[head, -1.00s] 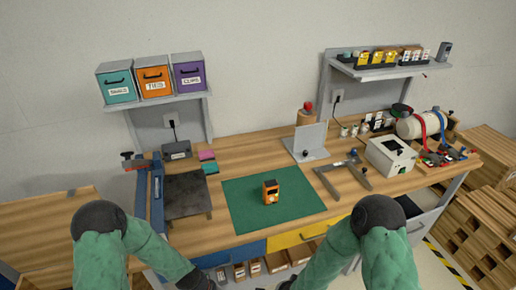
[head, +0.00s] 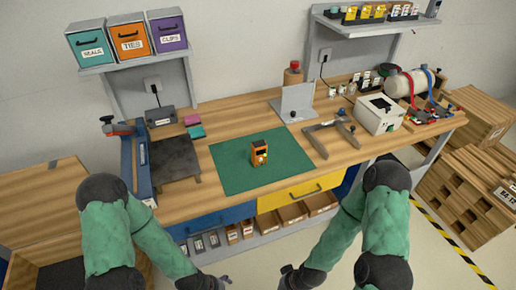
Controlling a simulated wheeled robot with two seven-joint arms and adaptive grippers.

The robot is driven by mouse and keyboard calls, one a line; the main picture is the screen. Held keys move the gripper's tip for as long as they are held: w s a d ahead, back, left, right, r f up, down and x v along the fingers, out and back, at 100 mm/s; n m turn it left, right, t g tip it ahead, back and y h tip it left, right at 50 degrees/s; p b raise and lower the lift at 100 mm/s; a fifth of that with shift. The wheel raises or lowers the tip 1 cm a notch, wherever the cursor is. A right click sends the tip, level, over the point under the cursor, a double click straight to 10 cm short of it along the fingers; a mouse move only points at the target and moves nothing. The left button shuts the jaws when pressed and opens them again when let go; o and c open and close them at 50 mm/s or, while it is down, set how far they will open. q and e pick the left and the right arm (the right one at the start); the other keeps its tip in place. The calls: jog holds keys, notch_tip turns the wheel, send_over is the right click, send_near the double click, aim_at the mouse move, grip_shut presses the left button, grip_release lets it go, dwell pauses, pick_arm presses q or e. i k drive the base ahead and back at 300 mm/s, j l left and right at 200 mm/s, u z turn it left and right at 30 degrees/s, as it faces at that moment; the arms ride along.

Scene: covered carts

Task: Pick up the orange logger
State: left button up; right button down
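The orange logger (head: 259,153) is a small upright box with dark markings on its front. It stands alone on the green mat (head: 232,172) near the middle of the bench. My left gripper (head: 222,281) shows as a small dark shape at the bottom edge, below and in front of the bench. My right gripper (head: 290,275) is also at the bottom edge, dark and partly cut off. Both are well apart from the logger. Their fingers are too small or hidden to tell whether they are open.
Behind the mat stands a grey metal bracket (head: 296,104). A dark plate (head: 173,158) and a blue rail lie left. Shelves hang above. The mat around the logger is clear.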

aim_at(259, 149)
jog(key=i+l, duration=0.15)
jog(key=l, duration=0.15)
jog(key=i+l+u, duration=0.1)
jog(key=l, duration=0.25)
jog(key=i+l, duration=0.15)
jog(key=l, duration=0.15)
jog(key=i+l+u, duration=0.1)
jog(key=l, duration=0.2)
jog(key=i+l, duration=0.15)
jog(key=l, duration=0.2)
jog(key=u, duration=0.05)
